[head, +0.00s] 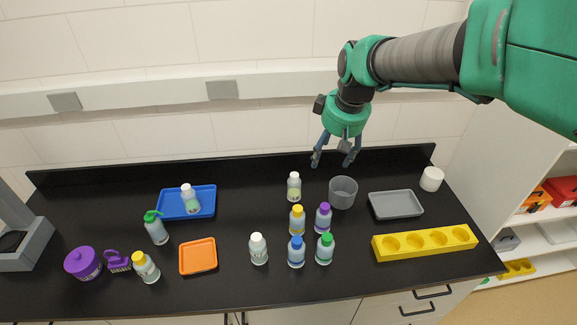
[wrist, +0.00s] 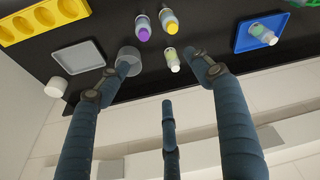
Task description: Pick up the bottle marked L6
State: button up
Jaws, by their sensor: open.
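Several bottles stand on the black bench; their markings are too small to read, so I cannot tell which is L6. In the head view these are a white-capped one (head: 294,187) at the back, a yellow-capped (head: 297,220), a purple-capped (head: 323,217), a blue-capped (head: 296,252), a green-capped (head: 325,248) and a white-capped one (head: 258,249) in front. Others are a white-capped one (head: 190,199) on the blue tray and a yellow-capped one (head: 146,267) at left. My gripper (head: 333,161) is open and empty, above the bench's back edge. The back white-capped bottle (wrist: 172,61) appears between its fingers in the wrist view.
A grey cup (head: 343,192) stands close to the back bottles. A grey tray (head: 396,204), yellow rack (head: 425,242) and white cylinder (head: 432,179) are at right.

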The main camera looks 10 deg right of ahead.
jog(key=w+a+f+n+g+p, duration=0.1)
jog(key=w+f+n+p, duration=0.1)
jog(key=w+f, duration=0.35)
jog(key=w+a+f+n+p, duration=0.1)
jog(key=w+f, duration=0.1)
jog(key=w, duration=0.7)
jog(key=n+g+p, duration=0.1)
jog(key=n+p, duration=0.2)
send_near(294, 180)
jog(key=w+d+r, duration=0.2)
jog(key=shift+a+f+y, duration=0.2)
jog(key=shift+a+y, duration=0.05)
jog(key=shift+y, duration=0.15)
jog(key=shift+w+a+f+p, duration=0.1)
jog(key=shift+a+f, duration=0.1)
jog(key=shift+f, duration=1.2)
jog(key=shift+w+a+f+p, duration=0.1)
jog(key=shift+a+f+p, duration=0.05)
jog(key=shift+f, duration=1.3)
jog(key=shift+w+a+f+p, duration=0.1)
jog(key=shift+a+f, duration=0.1)
jog(key=shift+f, duration=1.2)
jog(key=shift+f, duration=0.1)
jog(key=shift+w+a+f+p, duration=0.1)
jog(key=shift+a+f+p, duration=0.1)
jog(key=shift+f, duration=1.05)
jog(key=shift+w+a+f+p, duration=0.1)
jog(key=shift+a+f+p, duration=0.1)
jog(key=shift+f, duration=1)
jog(key=shift+c, duration=0.2)
